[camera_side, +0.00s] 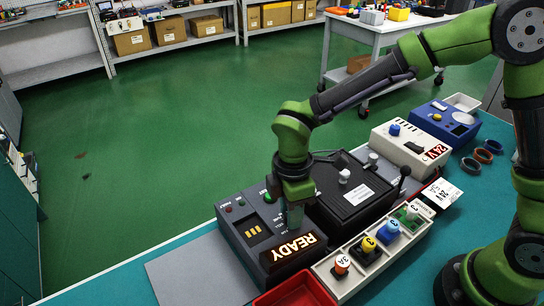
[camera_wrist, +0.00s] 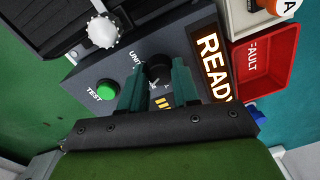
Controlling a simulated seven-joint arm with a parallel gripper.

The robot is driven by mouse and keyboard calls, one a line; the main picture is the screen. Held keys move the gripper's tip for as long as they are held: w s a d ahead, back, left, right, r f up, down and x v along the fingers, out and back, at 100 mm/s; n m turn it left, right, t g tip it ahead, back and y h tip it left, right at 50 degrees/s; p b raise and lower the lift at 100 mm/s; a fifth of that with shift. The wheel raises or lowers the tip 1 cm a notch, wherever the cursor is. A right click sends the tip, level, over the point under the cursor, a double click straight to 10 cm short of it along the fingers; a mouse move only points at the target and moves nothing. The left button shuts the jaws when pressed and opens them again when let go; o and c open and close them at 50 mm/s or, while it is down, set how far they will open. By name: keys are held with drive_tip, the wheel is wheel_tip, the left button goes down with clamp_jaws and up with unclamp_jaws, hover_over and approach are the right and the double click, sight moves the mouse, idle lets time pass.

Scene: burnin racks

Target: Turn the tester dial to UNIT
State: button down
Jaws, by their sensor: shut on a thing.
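The tester (camera_side: 242,229) is a dark grey box on the bench in the side view, with a lit READY display (camera_side: 292,247). My gripper (camera_side: 294,222) reaches down onto its top. In the wrist view, the black round tester dial (camera_wrist: 158,68) sits between the two teal fingers of my gripper (camera_wrist: 158,78), which are shut on it. The UNIT label (camera_wrist: 135,58) shows at the upper left of the dial. Other labels beside the dial are partly hidden by the fingers. I cannot tell which mark the dial points to.
A green TEST button (camera_wrist: 106,90) is left of the dial in the wrist view. A black box (camera_side: 351,190) with a pale knob adjoins the tester. A red FAULT tray (camera_side: 297,290) and a white rack (camera_side: 345,286) of coloured units stand in front. A grey mat (camera_side: 200,270) lies left.

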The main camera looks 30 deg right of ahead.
drive_tip(key=m, duration=1.3)
drive_tip(key=shift+d+t, duration=0.1)
drive_tip(key=shift+t, duration=0.2)
idle(0.4)
drive_tip(key=c, duration=0.8)
unclamp_jaws()
drive_tip(key=shift+r, duration=0.15)
drive_tip(key=r, duration=1.6)
drive_tip(key=shift+d+r, duration=0.3)
drive_tip(key=shift+d, duration=0.1)
drive_tip(key=shift+w, duration=0.1)
